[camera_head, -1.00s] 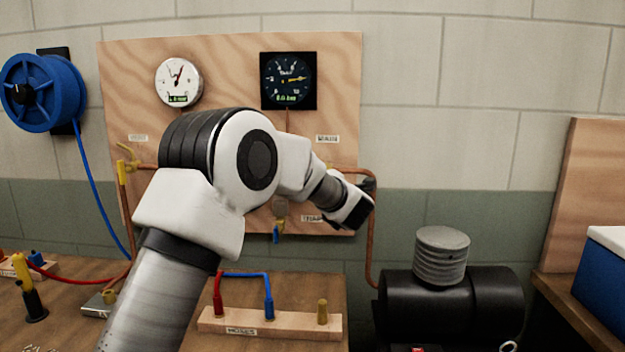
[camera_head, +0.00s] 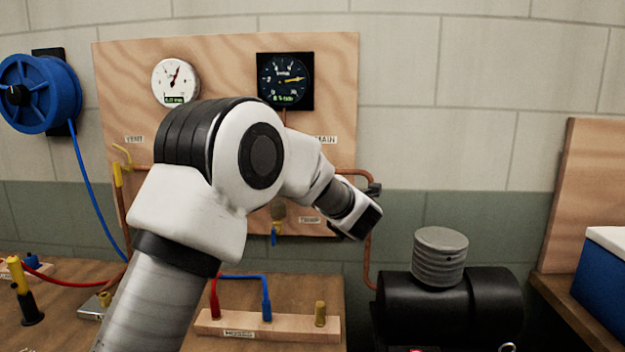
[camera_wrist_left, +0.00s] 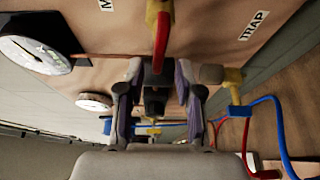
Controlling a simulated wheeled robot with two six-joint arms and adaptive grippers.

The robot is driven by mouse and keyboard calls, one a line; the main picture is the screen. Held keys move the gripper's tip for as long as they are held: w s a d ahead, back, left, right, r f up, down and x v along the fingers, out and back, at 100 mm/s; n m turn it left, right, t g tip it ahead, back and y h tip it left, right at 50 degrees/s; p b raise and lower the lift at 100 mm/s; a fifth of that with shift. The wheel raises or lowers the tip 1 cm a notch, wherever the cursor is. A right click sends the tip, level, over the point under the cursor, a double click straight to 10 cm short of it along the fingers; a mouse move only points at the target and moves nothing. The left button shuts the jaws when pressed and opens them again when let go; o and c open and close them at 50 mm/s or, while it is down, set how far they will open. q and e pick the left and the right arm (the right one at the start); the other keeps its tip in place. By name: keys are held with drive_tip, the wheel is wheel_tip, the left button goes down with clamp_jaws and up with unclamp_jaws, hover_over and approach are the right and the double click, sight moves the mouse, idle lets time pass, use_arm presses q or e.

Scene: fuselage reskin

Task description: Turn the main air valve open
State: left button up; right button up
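The main air valve shows in the left wrist view as a red lever (camera_wrist_left: 161,36) on a yellow brass body (camera_wrist_left: 158,7). My left gripper (camera_wrist_left: 159,72) is open, with its two fingers apart. The free end of the red lever lies between the fingertips, with a gap seen on each side. In the head view my left arm covers the valve and the gripper's fingers, below and left of the MAIN label (camera_head: 325,140). My right gripper is out of view.
The plywood panel (camera_head: 225,65) carries a white gauge (camera_head: 175,82) and a black gauge (camera_head: 285,81). A blue-handled trap valve (camera_wrist_left: 238,110) sits near the gripper. A yellow vent valve (camera_head: 119,174) is at left. A black compressor (camera_head: 440,307) stands at right.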

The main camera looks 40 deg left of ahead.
use_arm(q)
drive_tip(key=v, duration=0.9)
drive_tip(key=shift+w, duration=0.1)
